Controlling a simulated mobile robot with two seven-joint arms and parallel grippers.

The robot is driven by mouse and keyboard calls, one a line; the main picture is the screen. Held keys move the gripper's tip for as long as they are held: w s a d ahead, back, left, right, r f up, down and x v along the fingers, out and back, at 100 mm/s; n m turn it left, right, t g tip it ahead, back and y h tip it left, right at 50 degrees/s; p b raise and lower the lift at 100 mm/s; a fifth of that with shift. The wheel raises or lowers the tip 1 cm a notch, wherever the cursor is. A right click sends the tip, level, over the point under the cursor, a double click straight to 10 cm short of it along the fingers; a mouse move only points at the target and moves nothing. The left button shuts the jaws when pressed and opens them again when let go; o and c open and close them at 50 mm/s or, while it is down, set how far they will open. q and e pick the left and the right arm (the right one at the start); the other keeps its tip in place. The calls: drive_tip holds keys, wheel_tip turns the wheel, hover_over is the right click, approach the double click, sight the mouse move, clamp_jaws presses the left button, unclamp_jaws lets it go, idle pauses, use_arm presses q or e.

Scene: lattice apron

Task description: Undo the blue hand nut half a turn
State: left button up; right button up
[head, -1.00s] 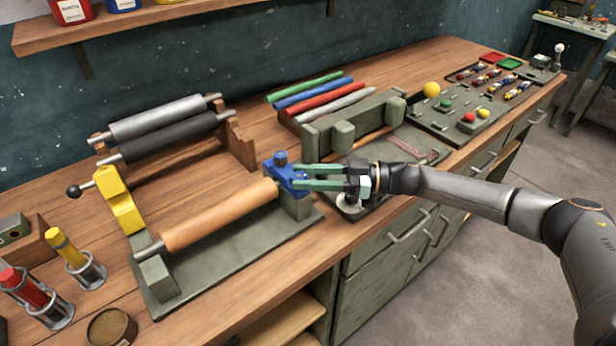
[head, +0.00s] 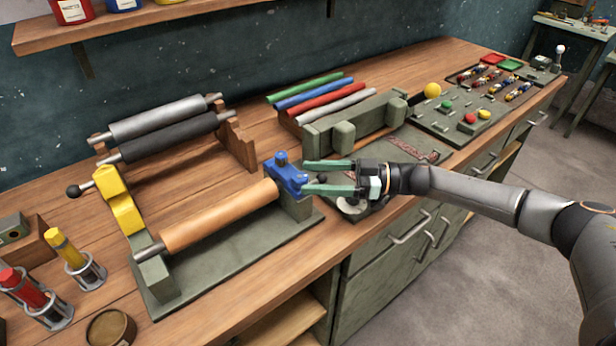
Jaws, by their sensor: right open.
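The blue hand nut (head: 281,159) appears to be the small knob on top of a blue clamp piece (head: 289,177). The clamp piece sits at the right end of a tan roller (head: 220,215) on a green-grey stand. A yellow piece (head: 122,205) is at the roller's left end. My right gripper (head: 305,176) comes in from the right with its two green fingers spread apart and nothing held. Its fingertips are right beside the clamp piece, to the right of the knob; whether they touch it I cannot tell. My left gripper is not in view.
A rack with grey and black rollers (head: 163,133) stands behind. Coloured rods (head: 315,95) and a green-grey fixture (head: 350,125) are at the back right. Cups with yellow and red tools (head: 85,272) stand front left. A panel with coloured buttons (head: 470,118) is farther right.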

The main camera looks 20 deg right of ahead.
drive_tip(key=b+v, duration=0.2)
drive_tip(key=v, duration=0.8)
drive_tip(key=shift+d, duration=0.3)
drive_tip(key=shift+s+r, duration=0.15)
drive_tip(key=shift+r, duration=0.05)
